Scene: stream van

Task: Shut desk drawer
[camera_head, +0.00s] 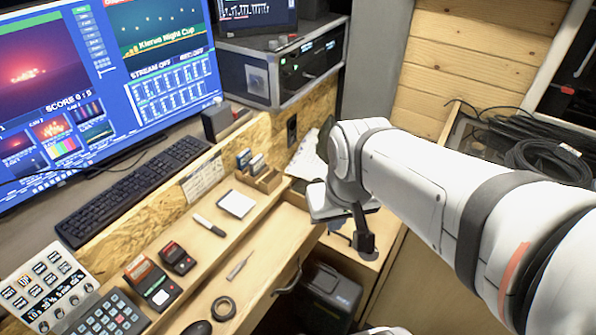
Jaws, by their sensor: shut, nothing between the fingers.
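The desk drawer (271,239) is a light wooden tray pulled out from the desk, so its inside shows. A screwdriver (238,268) and a roll of black tape (223,308) lie in it. A dark curved handle (288,279) is on its front. My gripper (364,243) is shut and empty, pointing down, to the right of the drawer front in the picture. I cannot tell its exact distance from the drawer. My arm hides part of the area behind it.
The desktop holds a keyboard (132,190), a marker (209,225), a notepad (236,203), card boxes and a calculator-like keypad (106,316). A monitor (120,85) stands behind. A black case (325,291) is below the drawer. Coiled cables (548,160) lie at right.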

